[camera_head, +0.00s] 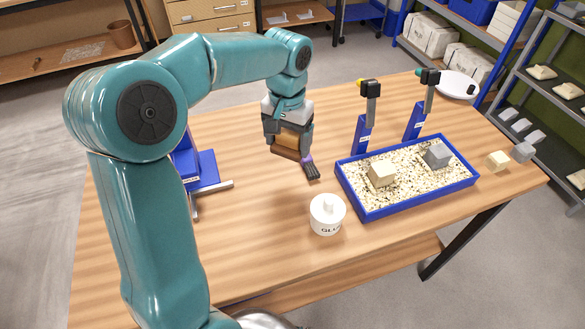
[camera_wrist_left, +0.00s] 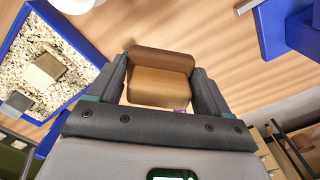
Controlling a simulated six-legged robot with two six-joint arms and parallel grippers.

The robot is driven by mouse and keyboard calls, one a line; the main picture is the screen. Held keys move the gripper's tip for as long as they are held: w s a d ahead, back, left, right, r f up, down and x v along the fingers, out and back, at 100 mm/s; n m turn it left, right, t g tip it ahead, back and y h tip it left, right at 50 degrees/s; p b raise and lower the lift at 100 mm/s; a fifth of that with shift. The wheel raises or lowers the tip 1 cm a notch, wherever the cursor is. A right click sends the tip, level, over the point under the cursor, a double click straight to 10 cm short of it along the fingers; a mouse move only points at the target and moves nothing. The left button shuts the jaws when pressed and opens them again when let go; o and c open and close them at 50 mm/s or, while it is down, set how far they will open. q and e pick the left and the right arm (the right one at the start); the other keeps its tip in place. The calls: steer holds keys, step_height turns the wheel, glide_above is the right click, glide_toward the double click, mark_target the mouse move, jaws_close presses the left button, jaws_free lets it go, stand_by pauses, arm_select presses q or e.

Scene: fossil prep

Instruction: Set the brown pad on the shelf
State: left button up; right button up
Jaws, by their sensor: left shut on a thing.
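The brown pad (camera_head: 288,142) is between the fingers of my left gripper (camera_head: 289,150), which is shut on it over the middle of the table. In the left wrist view, the pad (camera_wrist_left: 160,82) shows a lighter brown face and a darker brown part beyond it, between the two fingers of my left gripper (camera_wrist_left: 163,85). Whether its underside touches the table is hard to tell. A grey shelf unit (camera_head: 545,87) with pale blocks stands at the right, beyond the table; a blue-framed shelf (camera_head: 463,33) with wrapped bundles stands behind. My right gripper is out of view.
A dark brush-like tool (camera_head: 311,170) lies just beside the gripper. A white glue pot (camera_head: 327,215), a blue sand tray (camera_head: 407,207) and two blue stands (camera_head: 361,135) (camera_head: 413,122) occupy the table's right half. A blue stand (camera_head: 203,172) is at left.

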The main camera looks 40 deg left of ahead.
arm_select(q)
steer(key=f, duration=0.6)
steer(key=shift+s+a+f, duration=0.1)
steer(key=shift+s+a, duration=0.05)
steer(key=shift+s, duration=0.15)
steer(key=shift+w+f, duration=0.2)
steer(key=shift+f, duration=0.55)
step_height(320, 180, down, 4)
steer(key=shift+s+r, duration=0.1)
steer(key=shift+r, duration=0.15)
steer(key=shift+f, duration=0.15)
steer(key=o, duration=0.6)
steer(key=shift+f, duration=0.15)
steer(key=o, duration=0.3)
